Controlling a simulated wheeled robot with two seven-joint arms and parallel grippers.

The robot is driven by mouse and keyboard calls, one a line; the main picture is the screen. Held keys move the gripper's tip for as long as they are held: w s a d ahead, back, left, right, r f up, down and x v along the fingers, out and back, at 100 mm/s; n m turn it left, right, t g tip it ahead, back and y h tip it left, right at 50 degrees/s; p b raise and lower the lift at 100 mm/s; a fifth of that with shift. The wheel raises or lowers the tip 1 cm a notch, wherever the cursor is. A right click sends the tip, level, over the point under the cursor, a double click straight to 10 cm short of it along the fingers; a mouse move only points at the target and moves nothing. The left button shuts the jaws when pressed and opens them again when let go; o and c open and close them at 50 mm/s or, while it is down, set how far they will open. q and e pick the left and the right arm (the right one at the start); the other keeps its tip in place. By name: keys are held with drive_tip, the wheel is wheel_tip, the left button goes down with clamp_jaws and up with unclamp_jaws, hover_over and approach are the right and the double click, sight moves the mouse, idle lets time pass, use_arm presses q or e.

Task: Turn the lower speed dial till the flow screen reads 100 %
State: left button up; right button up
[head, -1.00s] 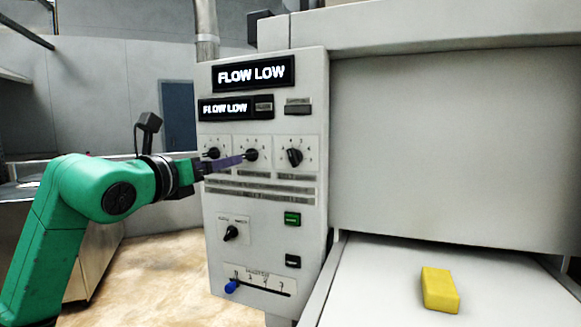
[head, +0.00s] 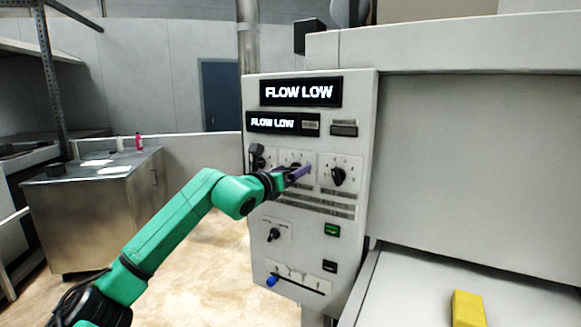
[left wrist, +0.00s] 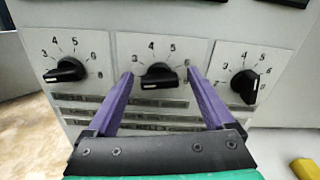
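The control panel (head: 350,110) has two dark screens that both read FLOW LOW, a large upper one (head: 300,92) and a smaller one (head: 272,122) below it. Under them is a row of three black dials: left (left wrist: 66,72), middle (left wrist: 158,77) and right (left wrist: 243,85). Their name labels are too small to read, so I cannot tell which is the lower speed dial. My left gripper (left wrist: 160,74) is open, its purple fingers on either side of the middle dial with small gaps. In the head view the left gripper (head: 305,170) partly covers that dial. My right gripper is not in view.
Lower on the panel are another black knob (head: 274,235), a green button (head: 332,230), a black button (head: 330,266) and a blue-handled slider (head: 272,280). A yellow block (head: 468,308) lies on the pale bed at right. A metal cabinet (head: 95,225) stands at left.

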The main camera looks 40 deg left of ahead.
use_arm(q)
drive_tip(key=c, duration=1.2)
drive_tip(key=shift+c, duration=0.2)
drive_tip(key=shift+m, duration=0.3)
drive_tip(key=m+b, duration=0.1)
drive_tip(key=m, duration=0.1)
drive_tip(key=shift+m+b, duration=0.3)
drive_tip(key=shift+d+m+b, duration=0.15)
drive_tip(key=shift+m+b, duration=0.25)
drive_tip(key=shift+m, duration=1.9)
drive_tip(key=o, duration=1.4)
drive_tip(key=shift+c, duration=0.2)
